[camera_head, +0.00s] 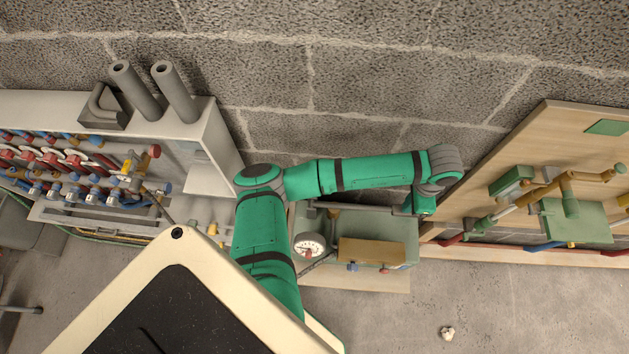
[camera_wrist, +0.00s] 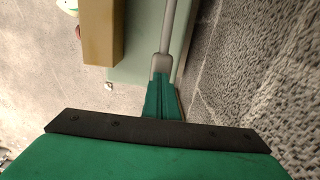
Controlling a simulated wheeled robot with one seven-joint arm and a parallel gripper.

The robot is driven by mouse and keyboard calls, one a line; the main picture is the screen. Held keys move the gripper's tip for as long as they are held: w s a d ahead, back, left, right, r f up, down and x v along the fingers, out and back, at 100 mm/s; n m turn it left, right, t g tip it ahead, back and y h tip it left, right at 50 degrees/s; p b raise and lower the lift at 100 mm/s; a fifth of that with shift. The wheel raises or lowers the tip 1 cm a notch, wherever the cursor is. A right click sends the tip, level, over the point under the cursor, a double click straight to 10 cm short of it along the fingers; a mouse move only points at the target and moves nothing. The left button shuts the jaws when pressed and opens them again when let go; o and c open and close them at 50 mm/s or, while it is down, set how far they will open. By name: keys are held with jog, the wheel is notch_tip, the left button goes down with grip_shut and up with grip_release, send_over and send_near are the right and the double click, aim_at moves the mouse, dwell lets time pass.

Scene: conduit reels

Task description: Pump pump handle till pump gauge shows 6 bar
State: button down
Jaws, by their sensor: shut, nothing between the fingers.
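The pump (camera_head: 405,240) is a green box on a ledge against the wall. Its white round gauge (camera_head: 309,247) sits at the left; its reading is too small to tell. The pump handle (camera_head: 360,208) is a grey bar lying along the back of the pump. In the wrist view the handle (camera_wrist: 168,30) runs away from me, its thicker end close to my fingertips. My gripper (camera_head: 423,205) is shut and empty at the right end of the handle. It also shows in the wrist view (camera_wrist: 162,84). I cannot tell whether it touches the handle.
A tan block (camera_head: 372,251) covers part of the pump's front; it also shows in the wrist view (camera_wrist: 103,30). The block wall (camera_wrist: 250,70) is close on the right there. A wooden board (camera_head: 530,170) with fittings stands right, a valve rack (camera_head: 215,140) left.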

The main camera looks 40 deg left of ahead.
notch_tip(320, 180, up, 9)
dwell(0.9)
jog(key=shift+f, duration=0.1)
dwell(0.4)
jog(key=shift+s+f, duration=0.15)
jog(key=shift+f, duration=3.55)
jog(key=shift+a+f, duration=0.1)
jog(key=shift+f, duration=1.35)
notch_tip(320, 180, up, 10)
jog(key=shift+r, duration=0.2)
